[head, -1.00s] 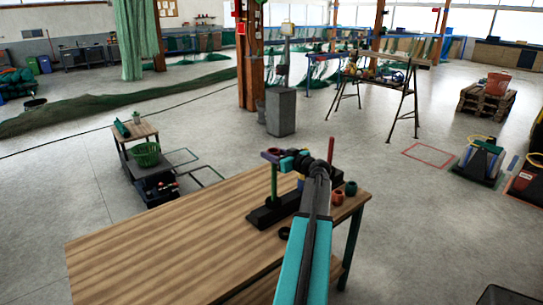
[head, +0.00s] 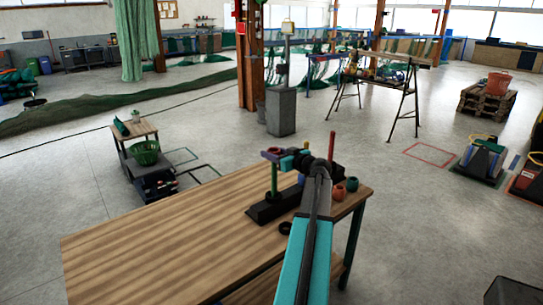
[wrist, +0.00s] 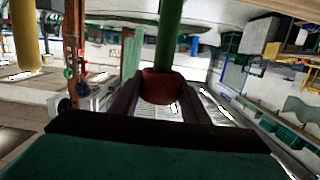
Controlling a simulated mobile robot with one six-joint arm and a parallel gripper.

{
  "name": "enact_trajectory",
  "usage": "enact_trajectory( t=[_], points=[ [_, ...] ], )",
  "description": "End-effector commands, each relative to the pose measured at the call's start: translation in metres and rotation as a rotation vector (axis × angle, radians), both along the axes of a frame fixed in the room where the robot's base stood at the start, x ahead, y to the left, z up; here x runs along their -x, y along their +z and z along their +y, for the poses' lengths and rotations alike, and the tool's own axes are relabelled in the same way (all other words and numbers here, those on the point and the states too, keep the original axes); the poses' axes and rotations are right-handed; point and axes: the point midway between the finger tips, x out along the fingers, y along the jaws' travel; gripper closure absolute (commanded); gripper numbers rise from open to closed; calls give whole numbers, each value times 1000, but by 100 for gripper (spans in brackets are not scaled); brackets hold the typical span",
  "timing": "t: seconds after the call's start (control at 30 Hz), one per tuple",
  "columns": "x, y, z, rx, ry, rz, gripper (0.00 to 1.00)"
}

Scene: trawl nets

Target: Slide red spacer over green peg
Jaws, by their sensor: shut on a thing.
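My gripper (head: 272,155) is shut on the red spacer (wrist: 161,87), which sits between its fingers in the wrist view. In the head view the red spacer (head: 274,151) is at the top end of the upright green peg (head: 274,180). In the wrist view the green peg (wrist: 170,35) meets the spacer; I cannot tell whether its tip is inside the hole. The peg stands on a black base (head: 262,212) on the wooden table. My arm hides part of the base.
A red peg (head: 331,146) stands at the base's far end, and a yellow peg (wrist: 25,35) shows in the wrist view. An orange-red ring (head: 338,193), a dark green ring (head: 351,185) and a black ring (head: 285,228) lie on the table (head: 160,245). Its left side is clear.

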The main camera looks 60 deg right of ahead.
Motion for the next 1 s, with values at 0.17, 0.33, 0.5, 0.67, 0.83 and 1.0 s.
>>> enact_trajectory(
  t=[0.17, 0.33, 0.5, 0.67, 0.83, 1.0],
  points=[
    [0, -1, 0, 0, 0, 0, 81],
    [0, -1, 0, 0, 0, 0, 81],
    [0, -1, 0, 0, 0, 0, 44],
    [0, -1, 0, 0, -1, 0, 37],
    [1, -1, 0, 0, -1, 0, 37],
    [6, -1, 2, 0, -1, 0, 37]
  ],
)
